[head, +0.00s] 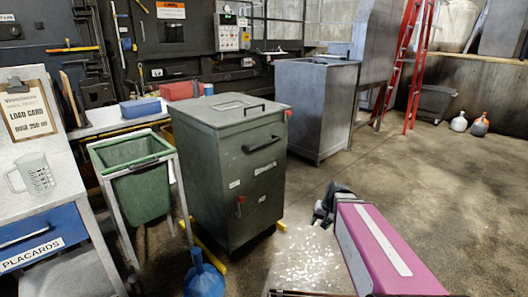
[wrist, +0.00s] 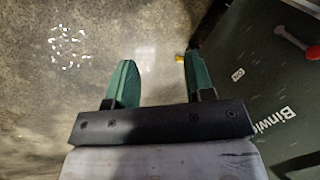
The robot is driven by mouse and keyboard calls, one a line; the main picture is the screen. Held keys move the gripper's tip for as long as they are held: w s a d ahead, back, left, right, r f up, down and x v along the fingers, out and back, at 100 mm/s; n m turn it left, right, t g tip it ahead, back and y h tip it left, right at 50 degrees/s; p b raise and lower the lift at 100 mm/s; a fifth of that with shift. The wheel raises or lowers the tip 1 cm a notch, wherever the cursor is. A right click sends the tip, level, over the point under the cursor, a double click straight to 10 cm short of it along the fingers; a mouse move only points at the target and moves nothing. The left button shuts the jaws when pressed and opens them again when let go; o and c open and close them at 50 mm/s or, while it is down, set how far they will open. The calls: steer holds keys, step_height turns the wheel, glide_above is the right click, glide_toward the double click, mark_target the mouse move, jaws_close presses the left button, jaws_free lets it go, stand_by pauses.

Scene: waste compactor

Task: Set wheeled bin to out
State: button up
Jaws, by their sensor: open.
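The wheeled bin (head: 235,170) is a dark grey-green box with a lid, standing upright in the middle of the head view. It has a dark bar handle (head: 262,144) high on its front face and a small red-tipped lever (head: 240,205) lower down. In the wrist view the bin (wrist: 270,85) fills the right side, with the red lever (wrist: 290,36) at the upper right. My gripper (wrist: 158,65) is open and empty, its green fingers pointing at bare floor beside the bin. In the head view my gripper (head: 325,205) is right of the bin, apart from it.
Yellow floor rails (head: 208,258) show at the bin's base. A green tub (head: 138,185) in a frame stands to its left, and a blue jug (head: 203,277) sits in front. A grey metal cabinet (head: 318,105) stands behind. The floor (head: 440,190) at right is mostly clear.

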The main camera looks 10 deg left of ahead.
steer(key=w+a+r+m+t+y, duration=0.1)
steer(key=w+a+r+y, duration=0.3)
steer(key=w, duration=0.5)
steer(key=w+a+r+m+t+y, duration=0.1)
steer(key=w+a+r+y, duration=0.2)
steer(key=w+a+r, duration=0.4)
steer(key=m+t+y, duration=0.1)
steer(key=t+y, duration=0.1)
steer(key=y, duration=0.3)
glide_toward(268, 144)
steer(key=x, duration=1.1)
steer(key=shift+a+r, duration=0.1)
steer(key=shift+a, duration=0.15)
steer(key=shift+s, duration=0.1)
jaws_close()
